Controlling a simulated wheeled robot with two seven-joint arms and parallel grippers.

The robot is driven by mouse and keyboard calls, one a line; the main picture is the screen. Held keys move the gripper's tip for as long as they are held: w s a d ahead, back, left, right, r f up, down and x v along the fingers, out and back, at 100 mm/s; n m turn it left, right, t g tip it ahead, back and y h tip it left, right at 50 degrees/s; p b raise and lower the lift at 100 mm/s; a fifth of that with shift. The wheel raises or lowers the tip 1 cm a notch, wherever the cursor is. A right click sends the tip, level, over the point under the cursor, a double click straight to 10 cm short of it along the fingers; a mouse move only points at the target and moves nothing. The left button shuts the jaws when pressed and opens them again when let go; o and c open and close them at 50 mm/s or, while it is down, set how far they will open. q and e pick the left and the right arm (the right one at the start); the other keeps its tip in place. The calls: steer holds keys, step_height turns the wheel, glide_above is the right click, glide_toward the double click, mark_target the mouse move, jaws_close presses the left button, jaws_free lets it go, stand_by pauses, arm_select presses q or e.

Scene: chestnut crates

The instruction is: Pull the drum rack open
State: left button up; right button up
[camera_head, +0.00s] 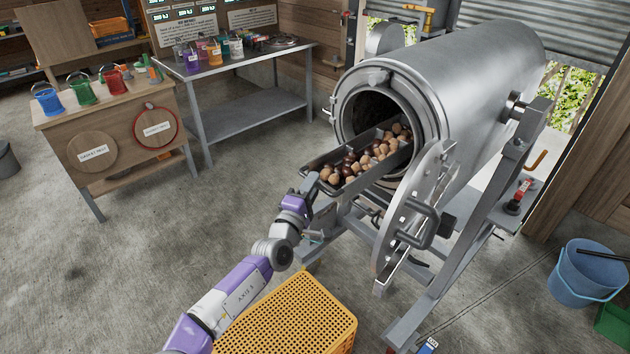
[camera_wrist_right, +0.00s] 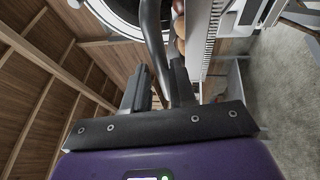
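The drum (camera_head: 470,80) is a large metal cylinder lying on a frame, its round mouth open toward me. The drum rack (camera_head: 345,184), a grey metal tray of brown and pale chestnuts (camera_head: 375,155), sticks partly out of the mouth; its back end is hidden inside. My right gripper (camera_head: 310,188) is at the rack's front end. In the right wrist view, a curved dark handle bar (camera_wrist_right: 154,35) runs between the fingers of my right gripper (camera_wrist_right: 158,82), which appear closed on it. My left gripper is not in view.
The drum's round door (camera_head: 412,215) hangs open right of the rack. An orange perforated crate (camera_head: 290,315) stands on the floor below. A blue bucket (camera_head: 585,275) is at the right. A wooden bench (camera_head: 110,110) and metal table (camera_head: 240,60) stand at the left; floor between is clear.

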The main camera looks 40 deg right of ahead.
steer(key=v, duration=0.6)
steer(key=shift+p, duration=0.3)
steer(key=shift+d, duration=0.15)
